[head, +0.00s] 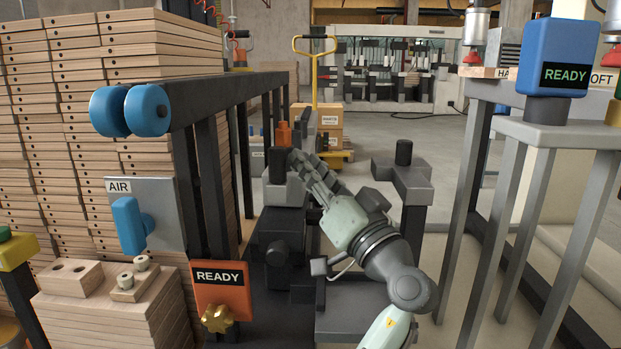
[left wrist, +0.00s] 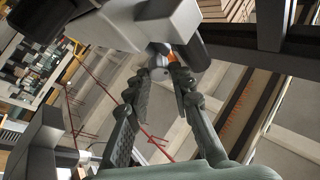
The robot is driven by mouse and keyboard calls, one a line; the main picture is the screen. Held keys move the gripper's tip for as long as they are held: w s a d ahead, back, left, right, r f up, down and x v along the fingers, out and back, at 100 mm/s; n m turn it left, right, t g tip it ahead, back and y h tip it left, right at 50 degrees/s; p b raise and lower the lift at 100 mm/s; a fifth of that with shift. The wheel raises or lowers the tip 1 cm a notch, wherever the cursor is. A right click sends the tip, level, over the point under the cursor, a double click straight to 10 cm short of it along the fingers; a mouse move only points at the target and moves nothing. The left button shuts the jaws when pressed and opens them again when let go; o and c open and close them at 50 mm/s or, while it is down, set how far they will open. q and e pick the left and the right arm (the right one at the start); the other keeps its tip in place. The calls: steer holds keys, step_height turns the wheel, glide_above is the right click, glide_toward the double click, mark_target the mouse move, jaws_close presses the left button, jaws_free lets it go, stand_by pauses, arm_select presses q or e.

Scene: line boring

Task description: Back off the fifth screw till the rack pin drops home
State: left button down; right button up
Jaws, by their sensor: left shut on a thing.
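My left gripper (head: 297,160) reaches forward to a grey block (head: 284,190) that carries a dark upright post (head: 277,165). An orange part (head: 284,134) stands just behind the post. In the left wrist view the fingers (left wrist: 168,80) are closed around a small grey round end, which looks like a screw head (left wrist: 159,73), under the grey block (left wrist: 135,25). The orange part (left wrist: 172,56) shows just beyond it. The fingers hide most of the screw in the head view. I cannot make out the rack pin. My right gripper is not in view.
A second grey bracket with a black post (head: 403,152) stands right of my arm. A blue READY box (head: 558,58) is on a grey stand at right. An orange READY sign (head: 222,292), a blue air valve (head: 130,225) and stacked wooden boards (head: 60,130) are at left.

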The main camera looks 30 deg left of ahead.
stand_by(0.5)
arm_select(q)
steer(key=c, duration=1.3)
jaws_free()
steer(key=shift+d, duration=0.1)
